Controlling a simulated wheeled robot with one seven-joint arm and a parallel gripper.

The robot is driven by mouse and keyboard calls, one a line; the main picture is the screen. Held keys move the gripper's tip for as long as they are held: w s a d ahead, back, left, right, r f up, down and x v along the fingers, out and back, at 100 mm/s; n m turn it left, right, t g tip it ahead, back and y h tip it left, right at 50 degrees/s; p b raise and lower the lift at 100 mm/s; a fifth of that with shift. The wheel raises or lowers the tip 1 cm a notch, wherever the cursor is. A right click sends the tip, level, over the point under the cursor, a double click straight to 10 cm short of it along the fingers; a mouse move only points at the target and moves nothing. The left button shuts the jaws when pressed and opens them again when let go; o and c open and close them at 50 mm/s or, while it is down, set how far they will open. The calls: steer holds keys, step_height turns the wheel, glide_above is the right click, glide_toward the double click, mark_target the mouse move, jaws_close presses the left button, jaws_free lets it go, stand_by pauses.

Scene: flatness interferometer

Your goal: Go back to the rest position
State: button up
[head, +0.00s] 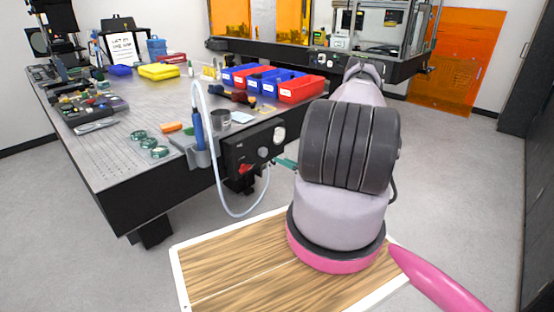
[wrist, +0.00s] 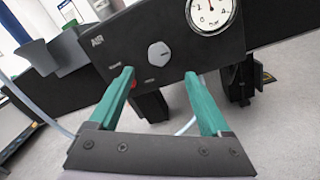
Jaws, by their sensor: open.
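My gripper (wrist: 163,95) shows in the wrist view with its two green fingers apart and nothing between them. It points at a black control panel (wrist: 130,45) with a grey knob (wrist: 158,54) and a round white gauge (wrist: 211,12). I cannot tell how close the fingertips are to the panel. In the head view my arm reaches forward toward the table's right front corner, and a green finger (head: 285,162) shows beside the panel (head: 240,152). The rest of the gripper is hidden behind my arm.
A perforated optical table (head: 110,160) stands at left, with green-rimmed round pieces (head: 148,143), blue and red bins (head: 300,89) and a yellow tray (head: 159,71). A pale hose (head: 222,200) hangs off its front corner. The grey floor (head: 450,180) at right is clear.

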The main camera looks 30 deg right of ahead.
steer(key=shift+s+d, duration=0.1)
steer(key=shift+s, duration=0.2)
